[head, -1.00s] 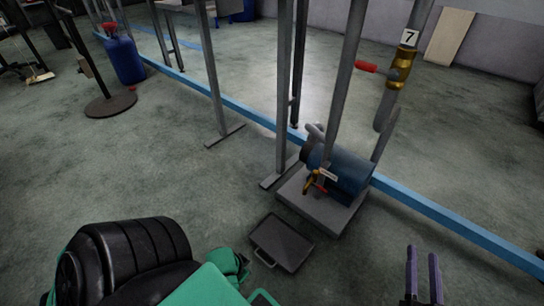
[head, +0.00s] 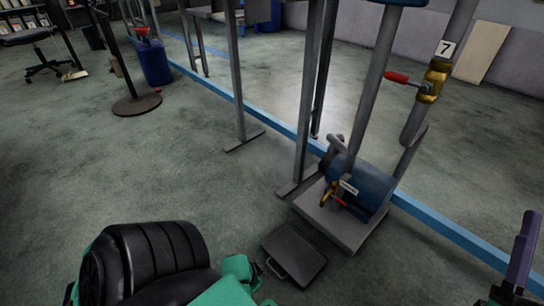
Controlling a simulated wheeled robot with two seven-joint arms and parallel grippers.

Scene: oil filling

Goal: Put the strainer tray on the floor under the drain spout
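The strainer tray (head: 297,254) is a dark, shallow rectangular pan with a loop handle at its near left side. It lies on the floor just in front of the pump's grey base plate (head: 350,230). The drain spout (head: 328,192) appears to be the small brass valve with a red lever on the near side of the blue pump (head: 366,186), beyond and above the tray. My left arm comes in at the lower left; its gripper does not show. My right gripper (head: 528,225) is at the right edge, away from the tray, with one purple finger clearly visible.
Grey frame legs (head: 304,110) stand behind the tray. A pipe with a brass valve (head: 433,80) labelled 7 rises at the right. A blue floor rail (head: 450,229) runs diagonally past the pump. Floor left of the tray is clear.

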